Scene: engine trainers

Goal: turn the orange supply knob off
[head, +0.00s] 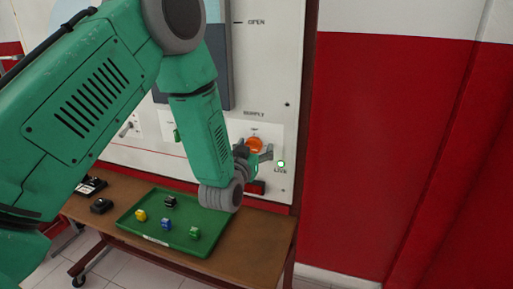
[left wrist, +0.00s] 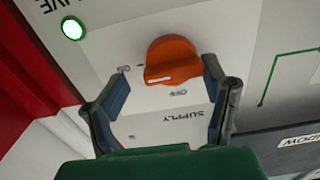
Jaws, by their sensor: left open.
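The orange supply knob (head: 254,144) sits on the white panel below the SUPPLY label. In the left wrist view the knob (left wrist: 172,60) shows close up, with a white line on its grip bar. The line lies roughly sideways, toward the label at its left; another label, which reads as OFF upside down, is below it. My left gripper (head: 256,153) is at the knob, fingers toward the panel. In the wrist view its open fingers (left wrist: 166,72) stand on either side of the knob, the right tip nearer. I cannot tell whether it touches. My right gripper is not in view.
A green tray (head: 136,232) with several small coloured blocks lies on the wooden table (head: 258,262) underneath. The red wall (head: 400,150) at right is clear.

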